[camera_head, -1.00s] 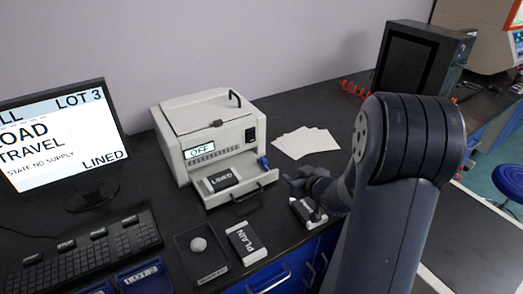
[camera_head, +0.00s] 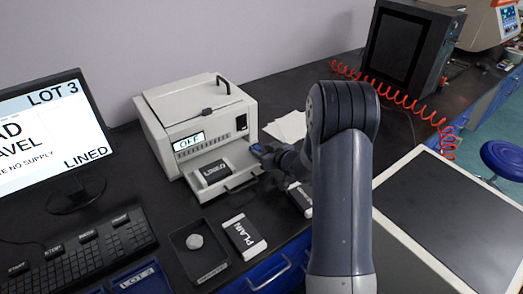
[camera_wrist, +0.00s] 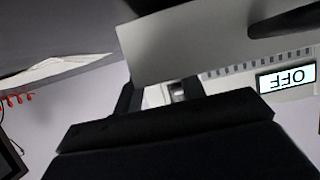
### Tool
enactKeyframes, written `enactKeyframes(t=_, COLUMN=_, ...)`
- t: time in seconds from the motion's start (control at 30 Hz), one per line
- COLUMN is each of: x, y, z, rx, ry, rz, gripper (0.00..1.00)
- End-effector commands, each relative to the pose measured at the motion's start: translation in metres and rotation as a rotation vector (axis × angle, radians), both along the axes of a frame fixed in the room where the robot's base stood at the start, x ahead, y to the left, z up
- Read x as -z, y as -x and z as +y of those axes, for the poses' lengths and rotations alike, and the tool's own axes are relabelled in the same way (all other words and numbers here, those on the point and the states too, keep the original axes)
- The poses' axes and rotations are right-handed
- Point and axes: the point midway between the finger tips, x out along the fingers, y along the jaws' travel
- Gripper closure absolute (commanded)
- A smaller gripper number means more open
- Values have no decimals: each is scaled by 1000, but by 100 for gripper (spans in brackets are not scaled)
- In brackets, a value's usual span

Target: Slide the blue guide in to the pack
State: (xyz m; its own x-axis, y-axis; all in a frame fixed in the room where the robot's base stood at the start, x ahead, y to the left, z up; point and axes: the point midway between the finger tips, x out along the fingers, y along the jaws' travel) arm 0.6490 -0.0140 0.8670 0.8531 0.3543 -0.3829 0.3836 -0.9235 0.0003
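The blue guide (camera_head: 257,149) sits at the right side of the printer's pulled-out front tray (camera_head: 232,181). The pack, a dark and white block marked LINED (camera_head: 214,172), lies on that tray to the left of the guide, with a gap between them. My gripper (camera_head: 268,154) is beside the guide on its right, and partly covers the view of it; I cannot tell whether they touch. In the wrist view, my gripper's two dark fingers (camera_wrist: 158,94) stand apart with a light gap between them. The blue guide cannot be made out there.
The white printer (camera_head: 197,118) shows OFF on its display, also visible in the wrist view (camera_wrist: 286,79). In front lie a PLAIN pack (camera_head: 243,236), a dark tray with a round pale object (camera_head: 195,241), and another pack (camera_head: 301,198) below my gripper. White sheets (camera_head: 288,126) lie behind.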

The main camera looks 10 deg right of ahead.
Motion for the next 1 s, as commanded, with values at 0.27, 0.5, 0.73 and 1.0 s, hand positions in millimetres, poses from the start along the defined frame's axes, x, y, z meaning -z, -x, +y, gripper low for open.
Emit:
enactKeyframes(t=0.27, x=5, y=-11, z=4, rx=1, ry=0, rz=0, gripper=62)
enactKeyframes(t=0.5, x=5, y=-11, z=4, rx=1, ry=0, rz=0, gripper=68)
enactKeyframes(t=0.73, x=5, y=-11, z=4, rx=1, ry=0, rz=0, gripper=86)
enactKeyframes(t=1.0, x=5, y=-11, z=4, rx=1, ry=0, rz=0, gripper=100)
